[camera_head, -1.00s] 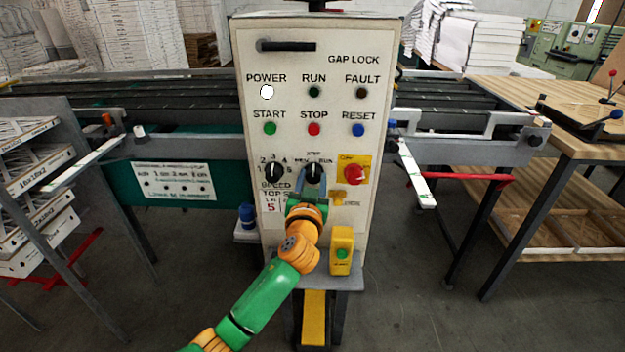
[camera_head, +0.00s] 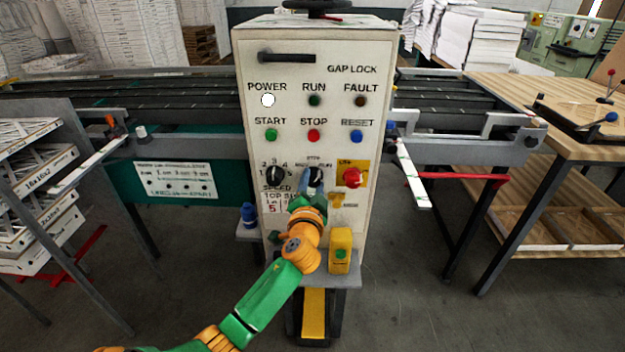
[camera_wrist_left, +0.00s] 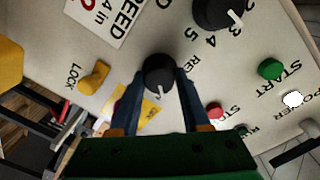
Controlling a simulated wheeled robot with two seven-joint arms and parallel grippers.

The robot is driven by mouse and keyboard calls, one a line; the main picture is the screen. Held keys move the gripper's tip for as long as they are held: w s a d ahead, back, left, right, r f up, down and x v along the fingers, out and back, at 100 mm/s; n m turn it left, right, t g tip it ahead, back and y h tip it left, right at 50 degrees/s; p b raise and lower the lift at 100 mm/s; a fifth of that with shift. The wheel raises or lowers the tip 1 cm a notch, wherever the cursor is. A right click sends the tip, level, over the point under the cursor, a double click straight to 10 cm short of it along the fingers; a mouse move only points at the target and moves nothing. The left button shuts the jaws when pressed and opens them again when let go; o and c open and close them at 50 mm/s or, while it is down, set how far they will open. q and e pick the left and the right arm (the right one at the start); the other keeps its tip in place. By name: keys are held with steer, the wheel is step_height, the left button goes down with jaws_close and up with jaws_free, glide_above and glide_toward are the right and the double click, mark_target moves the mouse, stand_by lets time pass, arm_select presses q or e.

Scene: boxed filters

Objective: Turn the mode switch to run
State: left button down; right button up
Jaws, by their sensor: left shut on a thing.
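The mode switch (camera_head: 316,176) is a black round knob on the front of the white control panel (camera_head: 380,110), right of the speed knob (camera_head: 275,175). My left gripper (camera_head: 308,183) reaches it from below, its blue fingers closed on the knob's sides. In the left wrist view the knob (camera_wrist_left: 158,70) sits between the fingertips (camera_wrist_left: 157,88). Its white mark points down the picture, between the fingers; on the panel this is up and to the right. The fingers hide much of the labels around it. My right gripper is not in view.
A red knob (camera_head: 352,178) on a yellow plate is close on the right. Start (camera_head: 271,135), stop (camera_head: 314,136) and reset (camera_head: 357,136) buttons are above. A yellow box with a green button (camera_head: 341,252) stands on the shelf below, near my forearm.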

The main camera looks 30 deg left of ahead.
arm_select(q)
steer(key=shift+m, duration=0.5)
stand_by(0.3)
steer(key=shift+c, duration=1.8)
jaws_free()
steer(key=v, duration=0.7)
